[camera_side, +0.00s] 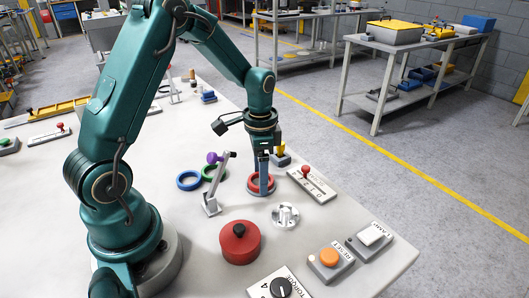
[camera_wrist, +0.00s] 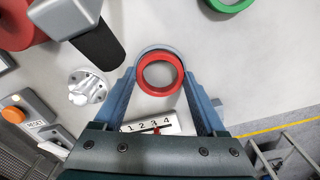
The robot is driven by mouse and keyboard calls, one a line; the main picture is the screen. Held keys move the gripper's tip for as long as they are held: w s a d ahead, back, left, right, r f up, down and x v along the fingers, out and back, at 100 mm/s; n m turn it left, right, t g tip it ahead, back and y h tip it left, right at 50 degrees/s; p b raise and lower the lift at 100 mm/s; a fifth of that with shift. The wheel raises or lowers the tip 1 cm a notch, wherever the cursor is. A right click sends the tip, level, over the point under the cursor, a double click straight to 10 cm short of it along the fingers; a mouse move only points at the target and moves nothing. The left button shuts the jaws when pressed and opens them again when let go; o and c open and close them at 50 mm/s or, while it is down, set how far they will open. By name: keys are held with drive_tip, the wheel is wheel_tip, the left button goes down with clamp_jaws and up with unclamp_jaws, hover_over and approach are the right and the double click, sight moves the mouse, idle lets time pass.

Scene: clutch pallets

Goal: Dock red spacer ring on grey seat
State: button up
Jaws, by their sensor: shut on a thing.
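The red spacer ring (camera_wrist: 178,76) is between the two blue fingers of my gripper (camera_wrist: 161,75) in the wrist view, which are shut on it. In the side view the ring (camera_side: 250,187) shows low over the table around the fingertips of my gripper (camera_side: 263,191). The grey seat (camera_wrist: 147,52) shows in the wrist view as an arc past the ring's upper edge, so the ring looks slightly off its centre there. The rest of the seat is hidden by the ring and fingers. I cannot tell whether the ring touches it.
A silver hub (camera_side: 285,216), a red pot (camera_side: 240,244) and a numbered slider plate (camera_side: 313,185) are close by. A reset box (camera_side: 328,260) sits in front.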

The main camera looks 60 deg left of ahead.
drive_tip(key=shift+f, duration=0.15)
drive_tip(key=o, duration=1)
drive_tip(key=shift+o, duration=0.2)
wheel_tip(320, 180, up, 11)
idle(0.3)
drive_tip(key=s+d+r+t, duration=0.3)
drive_tip(key=s+d+r, duration=0.2)
drive_tip(key=d+r, duration=0.15)
drive_tip(key=s+d+f+n+t, duration=0.2)
drive_tip(key=s+n, duration=0.2)
drive_tip(key=s, duration=0.3)
drive_tip(key=shift+s+d+f+n+t, duration=0.25)
drive_tip(key=shift+s+n+t, duration=0.05)
drive_tip(key=shift+s, duration=0.05)
